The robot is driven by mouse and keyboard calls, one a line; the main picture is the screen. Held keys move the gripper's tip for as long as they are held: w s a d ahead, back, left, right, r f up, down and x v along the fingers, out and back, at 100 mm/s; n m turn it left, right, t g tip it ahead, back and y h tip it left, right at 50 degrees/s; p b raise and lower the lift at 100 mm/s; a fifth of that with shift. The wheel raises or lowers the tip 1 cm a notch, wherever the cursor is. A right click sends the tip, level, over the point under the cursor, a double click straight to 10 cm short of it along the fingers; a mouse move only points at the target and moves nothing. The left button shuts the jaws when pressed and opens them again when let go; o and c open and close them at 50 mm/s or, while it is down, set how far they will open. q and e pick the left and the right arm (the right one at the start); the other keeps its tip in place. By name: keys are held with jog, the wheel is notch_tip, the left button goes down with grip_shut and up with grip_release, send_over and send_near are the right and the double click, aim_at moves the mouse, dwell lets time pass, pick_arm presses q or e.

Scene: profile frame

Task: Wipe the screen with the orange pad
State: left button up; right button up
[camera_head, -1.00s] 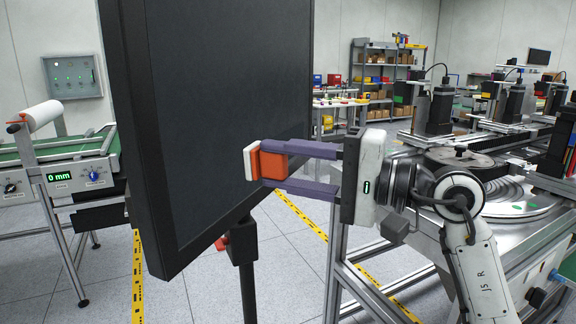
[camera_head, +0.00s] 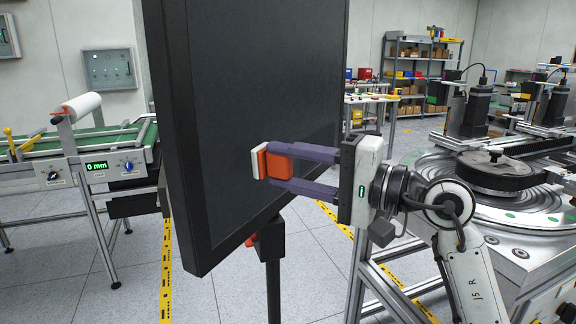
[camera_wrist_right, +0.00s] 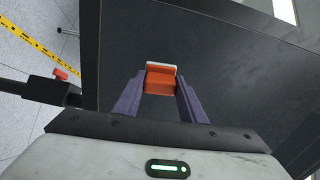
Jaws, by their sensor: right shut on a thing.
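The screen (camera_head: 240,90) is a large dark panel with a black frame, upright on a stand pole (camera_head: 271,262). It also fills much of the right wrist view (camera_wrist_right: 220,70). My right gripper (camera_head: 283,165) is shut on the orange pad (camera_head: 279,163), which has a white face layer (camera_head: 258,162). The pad is in front of the lower part of the screen; I cannot tell whether its white face touches the surface. In the right wrist view the pad (camera_wrist_right: 160,80) sits between the purple fingers. My left gripper is not in view.
A metal machine with a round table (camera_head: 490,190) stands at the right, close to my right arm. A green conveyor (camera_head: 95,145) with a control panel stands at the left. Shelves (camera_head: 415,80) are at the back. Yellow tape (camera_head: 167,270) marks the open floor.

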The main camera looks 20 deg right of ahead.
jog(key=shift+x, duration=0.95)
jog(key=shift+d, duration=0.1)
jog(key=shift+w+d+f+b, duration=0.1)
jog(key=shift+w+d+b, duration=0.35)
jog(key=shift+b, duration=0.1)
jog(key=shift+s+a+b, duration=0.45)
jog(key=shift+a+b, duration=0.2)
jog(key=shift+b, duration=0.3)
